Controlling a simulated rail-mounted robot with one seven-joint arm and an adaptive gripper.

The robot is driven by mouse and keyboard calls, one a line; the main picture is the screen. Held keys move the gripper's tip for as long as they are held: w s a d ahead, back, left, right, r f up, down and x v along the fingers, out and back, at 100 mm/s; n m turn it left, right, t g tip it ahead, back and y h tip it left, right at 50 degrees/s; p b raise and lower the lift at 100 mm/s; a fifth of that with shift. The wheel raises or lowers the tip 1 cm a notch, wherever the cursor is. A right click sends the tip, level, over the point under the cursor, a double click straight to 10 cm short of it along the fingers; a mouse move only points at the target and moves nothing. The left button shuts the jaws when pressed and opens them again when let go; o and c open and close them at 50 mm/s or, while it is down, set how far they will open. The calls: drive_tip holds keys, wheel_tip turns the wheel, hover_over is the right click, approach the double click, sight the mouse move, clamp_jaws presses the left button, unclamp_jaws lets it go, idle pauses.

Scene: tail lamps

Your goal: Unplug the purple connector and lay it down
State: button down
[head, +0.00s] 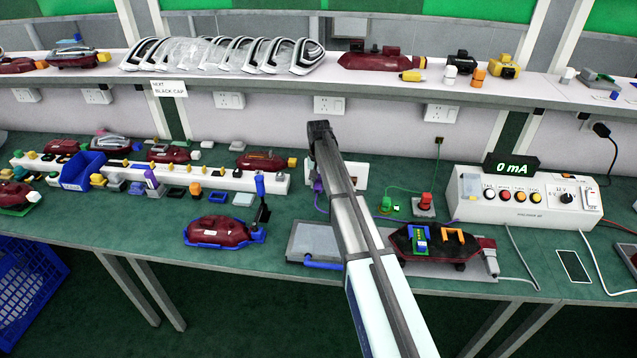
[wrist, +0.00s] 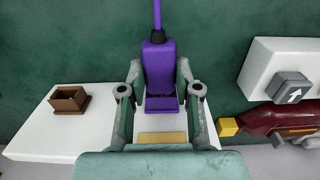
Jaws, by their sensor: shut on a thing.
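The purple connector (wrist: 160,75) stands between the two fingers of my gripper (wrist: 160,93) in the wrist view, with its purple cable running up and away. The fingers are shut on it from both sides. A tan strip (wrist: 162,138) shows on the white surface just below the connector. Whether the connector is still seated in a socket cannot be told. In the head view only a bit of purple (head: 318,186) shows left of my arm, by a white block (head: 350,176). My arm hides most of the gripper there.
In the wrist view, a brown open socket (wrist: 69,99) is at left, and a grey arrow button (wrist: 292,88) and dark red lamp (wrist: 275,122) at right. In the head view, a grey plate (head: 313,240), a black-topped lamp (head: 433,243) and the power box (head: 525,198) flank my arm.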

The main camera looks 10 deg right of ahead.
sight(317, 189)
drive_tip(key=shift+s+a, duration=0.1)
drive_tip(key=shift+s, duration=0.15)
drive_tip(key=shift+s+a, duration=0.15)
drive_tip(key=shift+s, duration=0.3)
drive_tip(key=shift+s+a, duration=0.25)
drive_tip(key=shift+s, duration=0.55)
drive_tip(key=shift+s+a, duration=0.25)
drive_tip(key=shift+s, duration=0.55)
